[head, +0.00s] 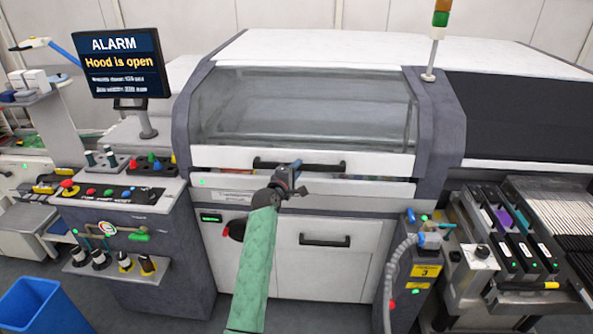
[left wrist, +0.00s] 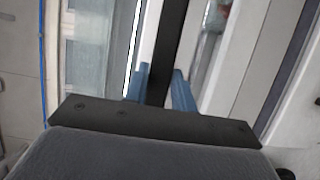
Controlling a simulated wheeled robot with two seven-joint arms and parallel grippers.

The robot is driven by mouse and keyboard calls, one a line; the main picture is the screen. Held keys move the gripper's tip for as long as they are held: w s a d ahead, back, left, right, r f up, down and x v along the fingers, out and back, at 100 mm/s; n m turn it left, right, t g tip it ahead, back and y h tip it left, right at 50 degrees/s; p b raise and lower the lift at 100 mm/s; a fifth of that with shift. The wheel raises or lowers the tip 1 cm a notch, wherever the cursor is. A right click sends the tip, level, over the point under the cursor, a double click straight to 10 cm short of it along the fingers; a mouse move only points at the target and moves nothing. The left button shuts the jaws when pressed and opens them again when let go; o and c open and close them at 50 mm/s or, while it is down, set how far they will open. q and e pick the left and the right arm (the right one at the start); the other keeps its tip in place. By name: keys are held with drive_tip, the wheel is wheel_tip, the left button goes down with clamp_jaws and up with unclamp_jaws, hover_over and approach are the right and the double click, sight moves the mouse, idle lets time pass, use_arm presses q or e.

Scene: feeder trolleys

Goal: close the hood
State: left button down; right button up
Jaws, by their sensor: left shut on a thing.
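The hood (head: 305,110) of the white and grey machine has a clear window and a white lower edge. A narrow dark gap shows under that edge, so the hood is low but slightly open. Its black bar handle (head: 325,168) runs along the lower edge. My left gripper (head: 293,167) is shut on the handle near its middle. In the left wrist view, the blue fingers (left wrist: 160,88) sit on both sides of the black handle (left wrist: 171,35). My right gripper is not in view.
A screen (head: 120,62) at the left reads "ALARM Hood is open". A button console (head: 115,195) stands below it. A lower drawer handle (head: 325,240) is under the hood. Feeders (head: 510,235) stand at the right, and a blue bin (head: 40,305) at the front left.

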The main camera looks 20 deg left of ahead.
use_arm(q)
drive_tip(key=shift+r, duration=0.2)
drive_tip(key=c, duration=1.2)
unclamp_jaws()
drive_tip(key=shift+w+f, duration=0.1)
drive_tip(key=shift+f, duration=0.05)
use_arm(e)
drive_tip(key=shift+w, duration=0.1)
use_arm(q)
drive_tip(key=s+b, duration=0.3)
drive_tip(key=s, duration=0.4)
drive_tip(key=shift+s+a, duration=0.4)
drive_tip(key=shift+a, duration=0.05)
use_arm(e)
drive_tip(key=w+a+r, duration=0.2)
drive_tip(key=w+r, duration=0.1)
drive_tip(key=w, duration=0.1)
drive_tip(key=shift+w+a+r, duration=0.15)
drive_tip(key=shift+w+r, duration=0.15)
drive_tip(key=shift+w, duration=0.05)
